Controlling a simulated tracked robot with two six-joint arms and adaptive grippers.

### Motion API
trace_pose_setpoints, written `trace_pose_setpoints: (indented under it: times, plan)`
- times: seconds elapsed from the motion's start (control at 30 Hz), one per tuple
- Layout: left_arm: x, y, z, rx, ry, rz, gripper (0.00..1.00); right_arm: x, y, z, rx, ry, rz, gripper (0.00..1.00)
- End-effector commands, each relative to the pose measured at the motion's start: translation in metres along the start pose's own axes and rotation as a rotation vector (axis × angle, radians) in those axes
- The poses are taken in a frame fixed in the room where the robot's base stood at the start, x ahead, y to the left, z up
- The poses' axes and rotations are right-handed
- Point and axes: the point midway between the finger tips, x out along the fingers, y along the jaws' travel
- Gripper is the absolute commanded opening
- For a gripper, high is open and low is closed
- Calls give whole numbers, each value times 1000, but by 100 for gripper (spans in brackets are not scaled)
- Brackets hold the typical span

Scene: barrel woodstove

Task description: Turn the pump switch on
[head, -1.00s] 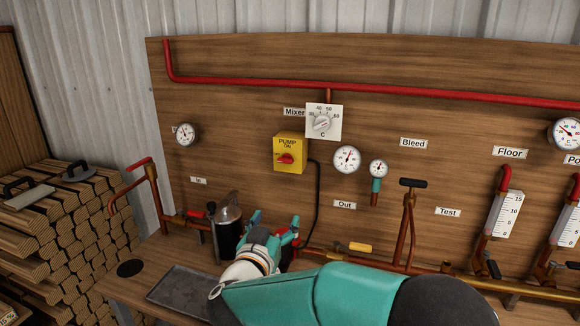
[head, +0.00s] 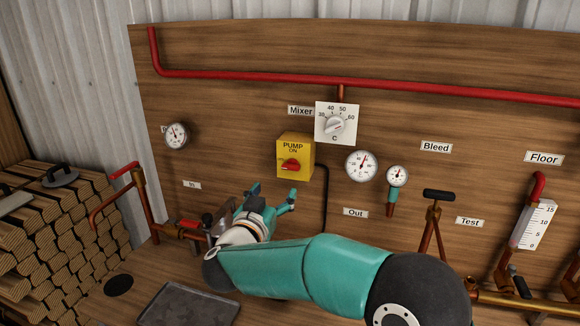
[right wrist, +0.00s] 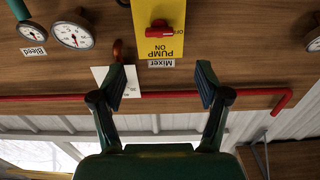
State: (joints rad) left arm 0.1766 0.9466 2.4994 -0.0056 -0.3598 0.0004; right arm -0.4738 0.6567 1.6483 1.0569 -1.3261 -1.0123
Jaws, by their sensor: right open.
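The yellow pump box (head: 306,158) is fixed to the wooden panel and carries a red rotary switch (head: 291,164) under the words "PUMP ON". The red handle lies roughly sideways. My right gripper (head: 272,194) is open and empty, just below and left of the box in the head view, apart from it. In the right wrist view, which is upside down, the open fingers (right wrist: 162,85) spread below the picture's yellow box (right wrist: 172,14), with the red switch (right wrist: 159,28) near the top edge. My left gripper is not in view.
The white mixer dial (head: 335,124) sits right of and above the box. Round gauges (head: 361,165) and a black cable (head: 325,200) are on its right. A red pipe (head: 250,78) runs above. A dark tray (head: 190,303) lies on the bench below.

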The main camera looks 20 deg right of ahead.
Motion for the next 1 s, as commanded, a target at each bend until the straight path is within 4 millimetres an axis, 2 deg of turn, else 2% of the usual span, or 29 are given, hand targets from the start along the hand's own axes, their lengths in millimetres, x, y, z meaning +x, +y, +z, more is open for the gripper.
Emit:
trace_pose_setpoints:
  times: [0.03, 0.3, 0.5, 0.7, 1.0]
  plan:
    - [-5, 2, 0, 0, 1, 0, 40, 13, 2, -1, -1, -2, 6, 75]
    - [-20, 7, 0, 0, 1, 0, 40, 72, 4, -2, 0, -1, 7, 75]
    - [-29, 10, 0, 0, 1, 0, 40, 104, 3, -1, -1, -1, 5, 75]
    - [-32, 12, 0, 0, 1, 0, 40, 119, 3, 0, -1, 0, 4, 75]
    - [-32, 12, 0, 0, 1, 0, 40, 122, 3, 1, -1, 0, 3, 75]
